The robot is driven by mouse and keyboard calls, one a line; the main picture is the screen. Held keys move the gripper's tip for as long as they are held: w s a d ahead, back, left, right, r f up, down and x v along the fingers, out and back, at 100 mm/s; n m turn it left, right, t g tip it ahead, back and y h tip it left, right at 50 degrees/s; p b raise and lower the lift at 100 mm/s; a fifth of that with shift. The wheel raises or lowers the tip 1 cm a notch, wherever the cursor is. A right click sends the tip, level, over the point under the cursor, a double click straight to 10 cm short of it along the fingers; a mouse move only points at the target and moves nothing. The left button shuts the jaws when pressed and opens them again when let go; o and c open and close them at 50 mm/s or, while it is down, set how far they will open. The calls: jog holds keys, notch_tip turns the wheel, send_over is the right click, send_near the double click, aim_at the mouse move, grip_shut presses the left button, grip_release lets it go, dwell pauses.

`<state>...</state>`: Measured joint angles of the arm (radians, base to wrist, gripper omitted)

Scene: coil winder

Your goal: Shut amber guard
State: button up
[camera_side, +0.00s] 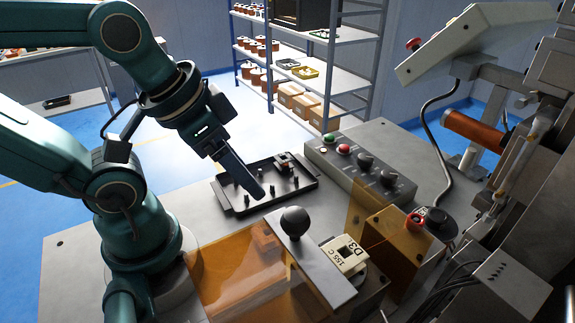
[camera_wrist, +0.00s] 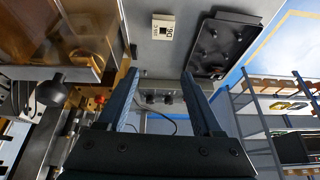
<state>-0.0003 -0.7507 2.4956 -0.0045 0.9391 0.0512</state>
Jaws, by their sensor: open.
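The amber guard (camera_side: 235,272) is a see-through orange cover in the lower middle of the side view. A grey metal strip (camera_side: 325,272) with a black ball knob (camera_side: 295,221) runs along its right side. The guard also shows at the upper left of the wrist view (camera_wrist: 40,30), with the knob (camera_wrist: 51,88) below it. A labelled cream block (camera_side: 345,256) is uncovered just right of the strip. My gripper (camera_side: 255,190) is above the bench, behind and left of the knob, apart from it. In the wrist view its fingers (camera_wrist: 160,76) are spread and empty.
A black tray (camera_side: 312,182) with pegs lies behind the gripper. A control box (camera_side: 360,168) with buttons and knobs stands to its right. Winder machinery (camera_side: 510,280) and a tilted panel (camera_side: 470,40) crowd the right. Shelves (camera_side: 340,82) stand at the back.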

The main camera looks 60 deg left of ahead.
jog(key=n+g+h, duration=1.3)
jog(key=n+h, duration=0.3)
jog(key=n, duration=0.1)
send_near(296, 222)
jog(key=s+d+f, duration=0.1)
jog(key=s+d, duration=0.1)
jog(key=d, duration=0.2)
jog(key=shift+x, duration=2.3)
